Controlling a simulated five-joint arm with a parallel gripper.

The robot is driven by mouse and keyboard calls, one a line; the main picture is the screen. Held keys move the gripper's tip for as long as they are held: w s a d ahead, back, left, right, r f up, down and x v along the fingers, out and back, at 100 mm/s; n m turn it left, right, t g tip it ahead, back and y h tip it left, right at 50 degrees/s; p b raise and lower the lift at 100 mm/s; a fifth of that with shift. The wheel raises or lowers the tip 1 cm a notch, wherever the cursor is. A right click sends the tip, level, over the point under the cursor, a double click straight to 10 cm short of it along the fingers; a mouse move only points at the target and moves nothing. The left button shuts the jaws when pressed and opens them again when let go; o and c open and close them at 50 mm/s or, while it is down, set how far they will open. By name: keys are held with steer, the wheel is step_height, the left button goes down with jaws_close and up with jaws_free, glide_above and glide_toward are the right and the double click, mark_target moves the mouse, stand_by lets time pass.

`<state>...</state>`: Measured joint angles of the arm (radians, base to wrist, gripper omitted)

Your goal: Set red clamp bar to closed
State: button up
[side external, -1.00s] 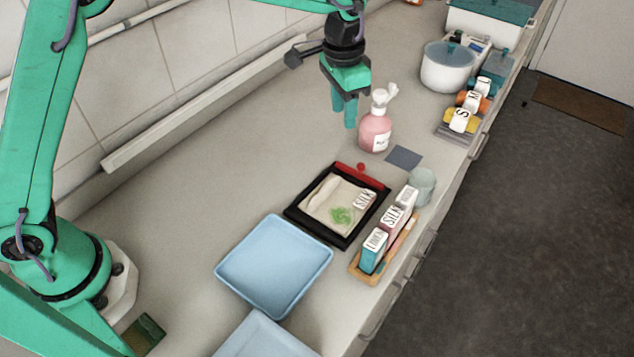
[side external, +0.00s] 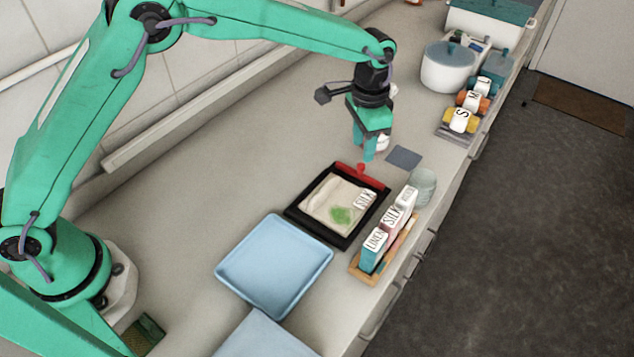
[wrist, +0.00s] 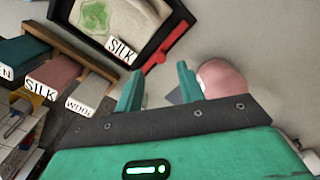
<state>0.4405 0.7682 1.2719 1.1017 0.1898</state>
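The red clamp bar (side external: 373,181) lies along the far edge of a black frame (side external: 318,232), with a small red knob at its middle. In the wrist view the bar (wrist: 177,46) shows beyond my fingertips, along the frame's edge. The frame holds a cream cloth (side external: 325,207) with a green print and a SILK label (side external: 365,199). My gripper (side external: 364,156) points down just above the knob's area. Its two fingers (wrist: 160,72) are apart with nothing between them. I cannot tell whether a fingertip touches the knob.
A grey square (side external: 404,157) and glass jar (side external: 423,184) are to the right. A rack of labelled boxes (side external: 361,270) stands beside the frame. A blue tray (side external: 240,290) lies nearer.

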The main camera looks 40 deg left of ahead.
mark_target(360, 165)
steer(key=shift+f, duration=2.75)
jaws_close()
